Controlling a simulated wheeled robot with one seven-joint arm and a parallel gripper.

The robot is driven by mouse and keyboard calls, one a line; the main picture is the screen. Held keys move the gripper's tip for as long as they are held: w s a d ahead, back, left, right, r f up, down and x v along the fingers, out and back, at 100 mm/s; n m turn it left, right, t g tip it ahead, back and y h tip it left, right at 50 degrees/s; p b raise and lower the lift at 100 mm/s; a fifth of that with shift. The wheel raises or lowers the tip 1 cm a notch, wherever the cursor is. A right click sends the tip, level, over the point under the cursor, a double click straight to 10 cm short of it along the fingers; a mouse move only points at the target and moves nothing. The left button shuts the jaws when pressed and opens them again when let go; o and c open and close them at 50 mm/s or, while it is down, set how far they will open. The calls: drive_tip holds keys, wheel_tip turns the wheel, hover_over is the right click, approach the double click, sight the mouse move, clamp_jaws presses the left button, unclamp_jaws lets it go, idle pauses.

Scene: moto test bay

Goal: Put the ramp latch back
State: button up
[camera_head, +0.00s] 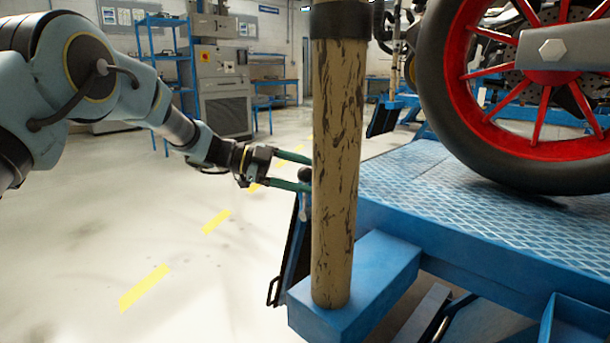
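My gripper (303,174) reaches in from the left. Its two green fingers are spread apart, one above the other, and their tips pass behind or end at the brown post. A small dark ball-like knob (305,174) on a short grey stem, possibly the ramp latch, shows between the fingers, close to the tips. I cannot tell whether a finger touches it. The ramp (296,235) appears as a dark panel with a blue edge, hanging steeply beside the lift platform. The post hides whatever lies behind it there.
A scuffed brown post (338,180) stands upright on a blue beam (385,275), close to my gripper. The blue lift platform (440,185) carries a motorcycle wheel (455,150) with red spokes. Open pale floor with yellow dashes (145,287) lies left. A grey cabinet (225,100) and blue shelves stand behind.

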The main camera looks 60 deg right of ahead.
drive_tip(key=shift+w, duration=0.1)
drive_tip(key=p+v, duration=0.1)
drive_tip(key=v, duration=0.9)
drive_tip(key=shift+w+a, duration=0.2)
drive_tip(key=shift+w, duration=0.1)
drive_tip(key=shift+r, duration=0.15)
